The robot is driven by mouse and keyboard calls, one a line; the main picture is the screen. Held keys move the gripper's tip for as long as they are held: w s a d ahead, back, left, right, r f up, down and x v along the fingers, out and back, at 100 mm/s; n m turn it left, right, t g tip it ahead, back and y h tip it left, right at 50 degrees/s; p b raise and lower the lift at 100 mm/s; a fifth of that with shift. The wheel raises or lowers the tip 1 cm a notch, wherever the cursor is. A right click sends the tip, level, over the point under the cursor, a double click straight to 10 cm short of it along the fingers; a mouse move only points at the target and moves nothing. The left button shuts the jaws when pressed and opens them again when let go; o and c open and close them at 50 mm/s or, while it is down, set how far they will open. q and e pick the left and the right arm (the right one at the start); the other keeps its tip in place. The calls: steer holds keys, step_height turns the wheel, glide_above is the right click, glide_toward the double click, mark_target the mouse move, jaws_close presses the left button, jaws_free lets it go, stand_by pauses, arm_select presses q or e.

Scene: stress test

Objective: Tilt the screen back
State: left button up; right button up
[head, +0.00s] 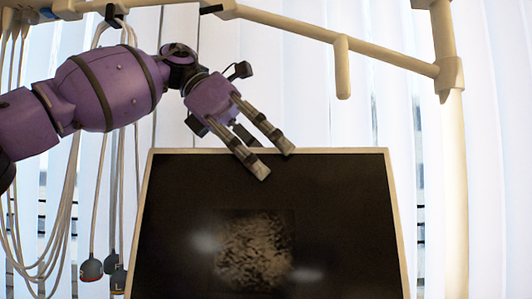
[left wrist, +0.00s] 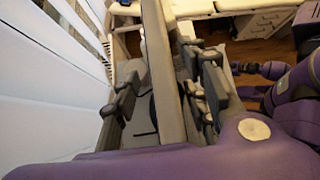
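The screen (head: 350,215) is a dark panel in a thin pale frame, at the bottom middle of the head view. It shows a brownish textured patch and some glare. My left gripper (head: 274,160) is at its top edge, one finger in front of the panel and the other at the top edge, its tip partly hidden. In the left wrist view the screen's edge (left wrist: 163,75) runs between the spread fingers of my left gripper (left wrist: 168,92), with a gap on the left side. My right arm seems to show at the right of that view, its gripper unclear.
A pale rail and post (head: 452,150) stand above and right of the screen. Several cables (head: 70,200) with dark hanging connectors (head: 91,268) are at the left. White blinds (head: 330,110) are behind. A white desk with drawers (left wrist: 258,22) stands on a wooden floor.

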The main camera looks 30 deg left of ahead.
arm_select(q)
steer(key=shift+s, duration=0.1)
steer(key=shift+v, duration=3.65)
